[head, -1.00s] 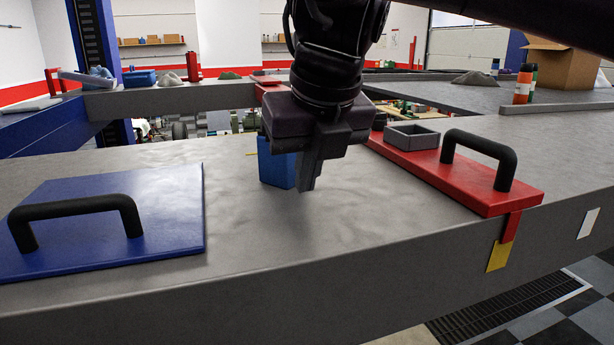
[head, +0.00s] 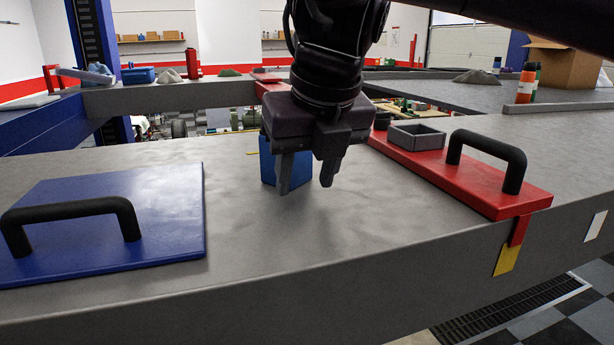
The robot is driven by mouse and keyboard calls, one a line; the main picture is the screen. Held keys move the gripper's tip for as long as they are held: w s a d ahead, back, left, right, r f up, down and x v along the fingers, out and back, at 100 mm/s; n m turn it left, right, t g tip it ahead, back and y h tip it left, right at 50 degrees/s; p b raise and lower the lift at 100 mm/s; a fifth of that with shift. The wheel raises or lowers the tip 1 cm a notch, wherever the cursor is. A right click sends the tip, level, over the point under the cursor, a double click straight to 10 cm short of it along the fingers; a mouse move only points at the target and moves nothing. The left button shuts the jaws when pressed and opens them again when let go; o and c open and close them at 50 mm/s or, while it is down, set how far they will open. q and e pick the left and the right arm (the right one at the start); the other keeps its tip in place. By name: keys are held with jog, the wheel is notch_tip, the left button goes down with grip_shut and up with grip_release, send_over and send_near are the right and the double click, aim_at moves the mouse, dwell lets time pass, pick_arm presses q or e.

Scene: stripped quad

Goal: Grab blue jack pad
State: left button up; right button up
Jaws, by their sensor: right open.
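A small blue block (head: 267,160), which looks like the blue jack pad, stands upright on the grey beam (head: 240,235). My right gripper (head: 305,186) points down over the beam, in front of the block and slightly to its right. Its two fingers are apart with nothing between them. The left finger and the gripper body hide part of the block; I cannot tell whether they touch it. My left gripper is not in view.
A blue plate (head: 165,215) with a black handle (head: 72,208) lies at left. A red plate (head: 450,185) at right carries a grey open tray (head: 416,136) and a black handle (head: 487,150). The beam's front edge drops off.

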jog(key=o, duration=0.7)
